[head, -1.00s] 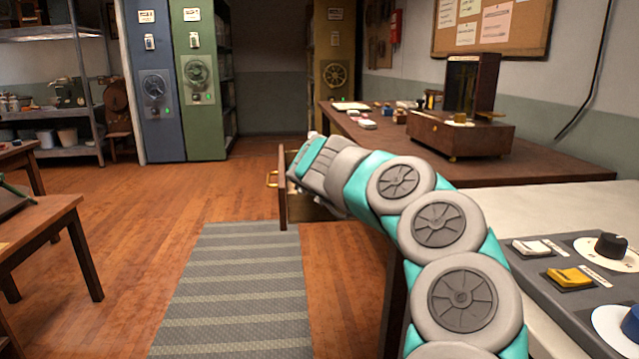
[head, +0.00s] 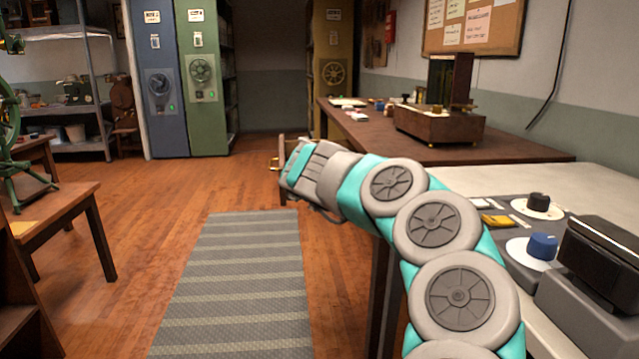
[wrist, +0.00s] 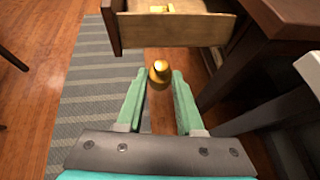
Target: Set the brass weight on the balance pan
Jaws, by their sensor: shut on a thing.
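The brass weight (wrist: 160,73) is a small, rounded gold piece with a narrower top. In the wrist view it sits between the fingertips of my gripper (wrist: 158,77), which is shut on it. The weight is held in the air near the open drawer (wrist: 178,30). The balance (head: 440,124), a dark wooden box with an upright case, stands on the brown counter well beyond and right of my gripper. I cannot make out its pan clearly.
The brown counter (head: 530,151) carries several small items at its far end. A pale bench with a control panel (head: 498,219) and a black device (head: 600,255) stand close on the right. A striped mat (head: 240,285) lies on open floor. Tables are at left.

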